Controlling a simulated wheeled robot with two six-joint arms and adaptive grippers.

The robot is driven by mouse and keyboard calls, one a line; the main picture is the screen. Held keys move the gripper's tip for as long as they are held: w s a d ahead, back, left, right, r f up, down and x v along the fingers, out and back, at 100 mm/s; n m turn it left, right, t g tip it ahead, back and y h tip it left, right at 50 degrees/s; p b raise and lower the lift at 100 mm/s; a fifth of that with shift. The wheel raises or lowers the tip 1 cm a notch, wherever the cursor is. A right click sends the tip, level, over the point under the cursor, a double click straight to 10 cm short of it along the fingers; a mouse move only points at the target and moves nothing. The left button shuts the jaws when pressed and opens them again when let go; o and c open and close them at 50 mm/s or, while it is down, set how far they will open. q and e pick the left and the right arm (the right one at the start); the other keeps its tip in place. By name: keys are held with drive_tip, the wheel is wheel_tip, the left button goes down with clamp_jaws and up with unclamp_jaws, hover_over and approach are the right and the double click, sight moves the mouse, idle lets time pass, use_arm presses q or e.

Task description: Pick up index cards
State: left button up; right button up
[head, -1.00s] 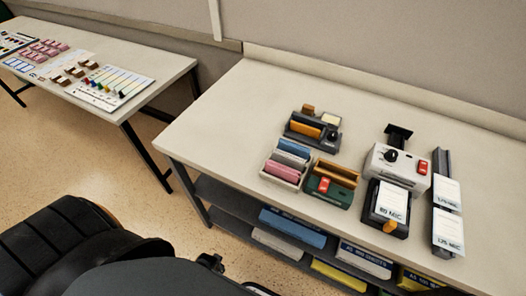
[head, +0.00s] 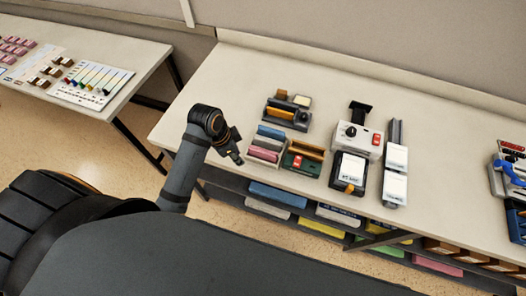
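A pale holder (head: 264,157) stands near the front edge of the middle table, with blue, grey and pink pieces upright in slots; these look like stacks of cards, but I cannot tell for sure. A dark green box (head: 299,166) with an orange-brown inside and a red patch stands just right of it. My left gripper (head: 236,154) is at the table's front left, just left of the holder and seemingly above the edge. Its fingers are too small to read. My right gripper is not in view.
Behind the holder is a dark desk organiser (head: 287,112). To the right are a white machine with a black knob (head: 357,141), a black tray with a labelled pad (head: 349,171) and a rack of white packs (head: 395,175). The table's left part is clear.

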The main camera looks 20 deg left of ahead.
sight(262, 150)
use_arm(q)
drive_tip(key=w+d+r+m, duration=0.1)
drive_tip(key=w+m, duration=0.1)
drive_tip(key=w+d+r+m+g+h, duration=0.1)
drive_tip(key=w+r+m, duration=0.1)
drive_tip(key=m, duration=0.1)
drive_tip(key=w+r+m+h, duration=0.1)
drive_tip(key=w+r+m, duration=0.1)
drive_tip(key=m, duration=0.1)
drive_tip(key=shift+w+d+g, duration=0.35)
drive_tip(key=shift+d+g, duration=0.05)
drive_tip(key=shift+r+m+h, duration=0.15)
drive_tip(key=shift+m+h, duration=0.15)
drive_tip(key=shift+m, duration=0.1)
drive_tip(key=b+x, duration=0.4)
drive_tip(key=x, duration=0.1)
drive_tip(key=shift+f, duration=0.3)
drive_tip(key=shift+d, duration=0.15)
drive_tip(key=p+x, duration=0.1)
drive_tip(key=x, duration=0.1)
drive_tip(key=p+x, duration=0.1)
drive_tip(key=x, duration=0.1)
drive_tip(key=shift+s, duration=0.2)
drive_tip(key=shift+f, duration=0.45)
drive_tip(key=shift+w, duration=0.1)
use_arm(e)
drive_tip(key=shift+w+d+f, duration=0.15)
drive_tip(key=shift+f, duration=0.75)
